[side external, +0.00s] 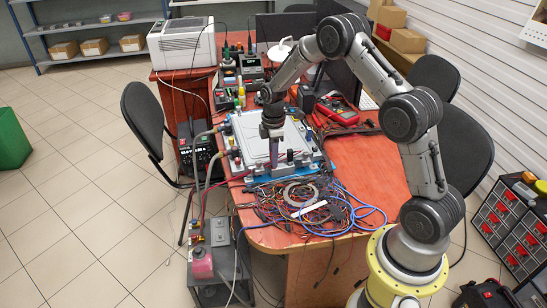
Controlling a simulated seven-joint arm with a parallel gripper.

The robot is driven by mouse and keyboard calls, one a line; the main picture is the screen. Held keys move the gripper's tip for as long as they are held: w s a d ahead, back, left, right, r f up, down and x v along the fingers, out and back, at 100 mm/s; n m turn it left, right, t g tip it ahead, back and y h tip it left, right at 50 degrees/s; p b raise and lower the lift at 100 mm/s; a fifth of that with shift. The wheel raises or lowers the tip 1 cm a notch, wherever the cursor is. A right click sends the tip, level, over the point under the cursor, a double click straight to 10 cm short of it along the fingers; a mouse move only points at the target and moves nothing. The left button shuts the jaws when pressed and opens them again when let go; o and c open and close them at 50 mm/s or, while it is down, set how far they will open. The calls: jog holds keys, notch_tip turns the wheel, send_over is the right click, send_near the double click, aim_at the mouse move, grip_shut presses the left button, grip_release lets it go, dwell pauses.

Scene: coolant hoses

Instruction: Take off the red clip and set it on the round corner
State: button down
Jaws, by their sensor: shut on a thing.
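My gripper (274,163) points straight down over the pale framed fixture (246,128) on the table. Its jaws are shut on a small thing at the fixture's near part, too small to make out. I cannot pick out the red clip for certain. Red leads (240,178) run off the fixture's left side. Dark and pale fittings stand along the fixture's edges.
A tangle of coloured wires (322,213) lies on the orange table (375,165) just in front of the fixture. The table's right part is clear.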

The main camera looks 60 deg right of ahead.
notch_tip(320, 180, up, 3)
jog(key=s+a+r, duration=0.4)
jog(key=s+r, duration=0.8)
jog(key=s, duration=0.1)
jog(key=shift+s+a+r, duration=0.15)
jog(key=shift+a+r, duration=0.05)
jog(key=shift+r, duration=0.2)
dwell(0.4)
